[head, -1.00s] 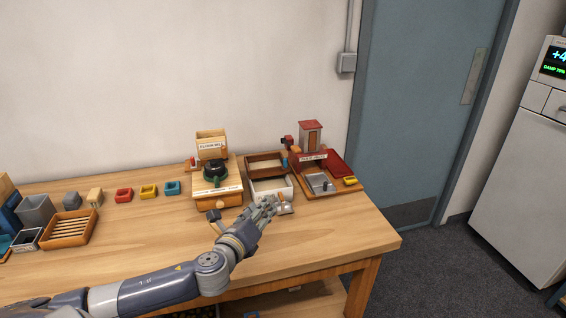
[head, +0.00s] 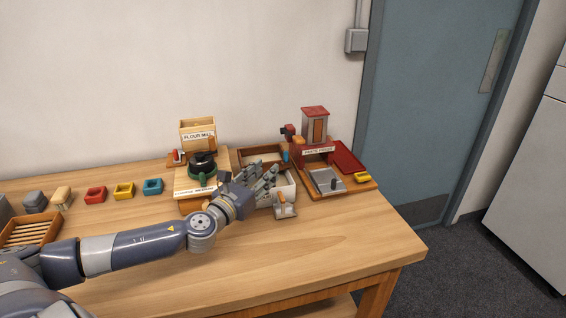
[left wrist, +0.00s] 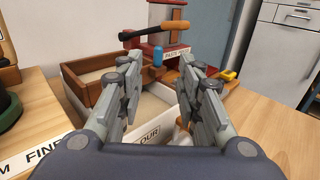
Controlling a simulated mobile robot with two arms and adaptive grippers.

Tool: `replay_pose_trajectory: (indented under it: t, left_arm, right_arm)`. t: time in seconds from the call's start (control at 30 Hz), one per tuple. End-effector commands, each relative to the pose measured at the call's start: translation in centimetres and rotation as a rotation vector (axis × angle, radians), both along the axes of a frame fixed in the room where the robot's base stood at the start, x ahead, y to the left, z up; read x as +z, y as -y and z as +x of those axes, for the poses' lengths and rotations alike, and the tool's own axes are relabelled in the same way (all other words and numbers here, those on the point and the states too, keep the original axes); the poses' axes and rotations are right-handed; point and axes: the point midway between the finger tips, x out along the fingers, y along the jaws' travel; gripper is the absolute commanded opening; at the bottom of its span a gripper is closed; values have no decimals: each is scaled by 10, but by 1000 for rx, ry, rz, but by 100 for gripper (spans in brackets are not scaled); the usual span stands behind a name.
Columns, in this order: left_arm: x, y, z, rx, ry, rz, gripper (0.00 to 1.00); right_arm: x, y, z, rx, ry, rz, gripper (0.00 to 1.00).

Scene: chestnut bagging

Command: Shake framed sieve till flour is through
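The framed sieve, a brown wooden frame (head: 247,153) with a pale inside, sits at the back of the white flour box (head: 289,188). In the left wrist view, the frame (left wrist: 77,88) stands beyond the fingers, and a blue knob (left wrist: 158,56) shows near its right corner. The white box lies below the fingers there, its FLOUR label partly covered. My left gripper (head: 270,172) is over the box, in front of the frame; it also shows in the left wrist view (left wrist: 160,75), fingers apart with nothing between them. My right gripper is not in view.
A small scoop with an orange handle (head: 283,199) lies in front of the box. The front of the table is clear.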

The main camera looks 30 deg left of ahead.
Motion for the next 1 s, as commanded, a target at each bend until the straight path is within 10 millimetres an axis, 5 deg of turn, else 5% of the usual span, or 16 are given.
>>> replay_pose_trajectory:
  t: [0.37,1.0]
  left_arm:
    - [-6,-2,12,3,2,-3,33]
    - [-6,-7,83,1,2,-3,33]
  right_arm:
    - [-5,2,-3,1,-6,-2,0]
    - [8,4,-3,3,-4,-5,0]
